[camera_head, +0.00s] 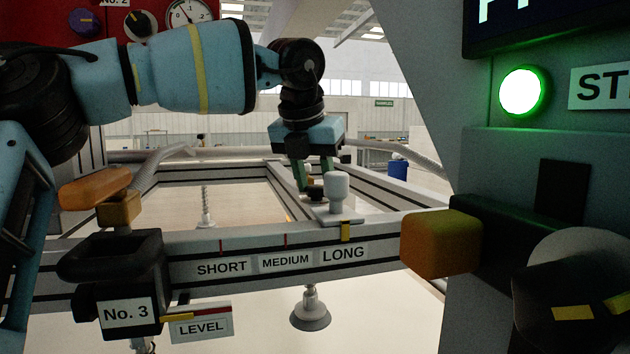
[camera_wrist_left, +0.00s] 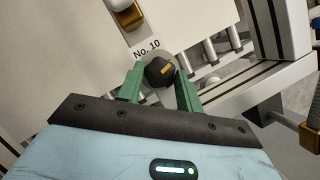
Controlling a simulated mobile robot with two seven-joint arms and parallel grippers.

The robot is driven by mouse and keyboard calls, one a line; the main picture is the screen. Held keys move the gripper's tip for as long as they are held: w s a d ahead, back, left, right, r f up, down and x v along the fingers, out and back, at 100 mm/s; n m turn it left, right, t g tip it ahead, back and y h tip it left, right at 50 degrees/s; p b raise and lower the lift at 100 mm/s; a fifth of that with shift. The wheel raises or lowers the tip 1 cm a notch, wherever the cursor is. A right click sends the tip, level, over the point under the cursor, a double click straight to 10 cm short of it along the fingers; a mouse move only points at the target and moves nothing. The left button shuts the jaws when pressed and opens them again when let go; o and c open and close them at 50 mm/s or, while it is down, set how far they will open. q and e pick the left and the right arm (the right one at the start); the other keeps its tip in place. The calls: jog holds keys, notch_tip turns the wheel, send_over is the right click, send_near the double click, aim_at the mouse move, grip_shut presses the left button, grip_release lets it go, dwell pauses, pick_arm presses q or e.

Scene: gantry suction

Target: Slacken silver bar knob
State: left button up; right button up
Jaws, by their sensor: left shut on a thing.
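My left gripper (camera_head: 314,186) reaches down at the far side of the frame, with its green fingers around a small dark knob (camera_head: 315,193). In the left wrist view the left gripper (camera_wrist_left: 160,82) has its fingers on either side of this round black knob (camera_wrist_left: 160,71) with a yellow mark. A label "No. 10" stands beside the knob. A pale silver upright knob (camera_head: 337,188) stands on a plate just right of the fingers in the head view. The fingers partly hide the dark knob. My right gripper is not in view.
A silver rail (camera_head: 270,256) carries the marks SHORT, MEDIUM and LONG; a yellow pointer (camera_head: 345,231) is near LONG. A black "No. 3" block (camera_head: 118,300) with an orange handle is left. A suction cup (camera_head: 310,310) hangs below. A panel with a lit green button (camera_head: 521,91) is right.

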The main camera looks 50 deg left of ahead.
pick_arm(q)
jog(key=o, duration=1)
jog(key=shift+v, duration=3.9)
jog(key=shift+f, duration=0.1)
